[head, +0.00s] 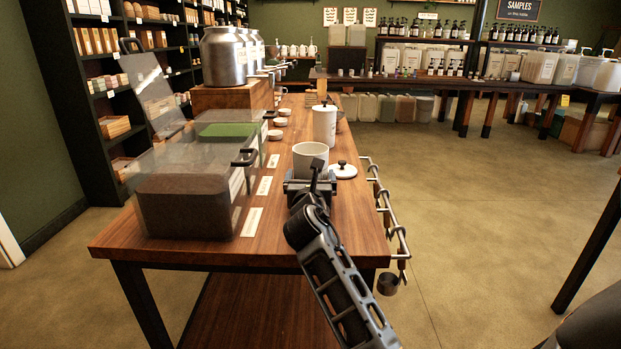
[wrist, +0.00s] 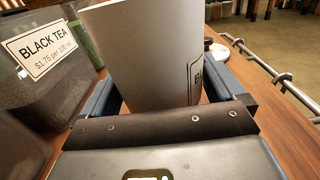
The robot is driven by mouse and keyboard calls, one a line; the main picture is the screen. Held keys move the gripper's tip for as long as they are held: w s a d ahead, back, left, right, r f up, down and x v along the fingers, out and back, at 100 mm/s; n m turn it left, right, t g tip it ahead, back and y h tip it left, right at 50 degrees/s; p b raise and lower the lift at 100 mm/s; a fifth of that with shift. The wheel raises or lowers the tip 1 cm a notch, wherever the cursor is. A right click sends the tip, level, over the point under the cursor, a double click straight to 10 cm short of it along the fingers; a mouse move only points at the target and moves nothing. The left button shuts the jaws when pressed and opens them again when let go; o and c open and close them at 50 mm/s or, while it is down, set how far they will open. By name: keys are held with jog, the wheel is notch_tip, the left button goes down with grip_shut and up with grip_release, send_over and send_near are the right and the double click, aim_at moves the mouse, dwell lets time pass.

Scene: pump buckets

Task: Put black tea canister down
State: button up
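The black tea canister (head: 310,155) is a white, open-topped cylinder near the right side of the wooden table. In the wrist view the canister (wrist: 150,60) stands between both blue fingers, and part of a dark label shows at its right edge. My gripper (head: 310,180) is shut around its near side. The canister is at or just above the tabletop; its base is hidden, so I cannot tell if it touches. A white lid with a black knob (head: 343,170) lies on the table just right of it.
A clear bin of dark tea (head: 185,205) stands left, labelled "BLACK TEA" (wrist: 45,45) in the wrist view. A lidded white canister (head: 324,125) stands behind. A metal rail (head: 385,215) runs along the right table edge. The front right tabletop (head: 340,235) is clear.

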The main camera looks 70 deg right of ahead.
jog(key=shift+o, duration=0.3)
jog(key=shift+r, duration=0.25)
jog(key=p+v, duration=0.1)
jog(key=v, duration=1.1)
jog(key=shift+f, duration=0.1)
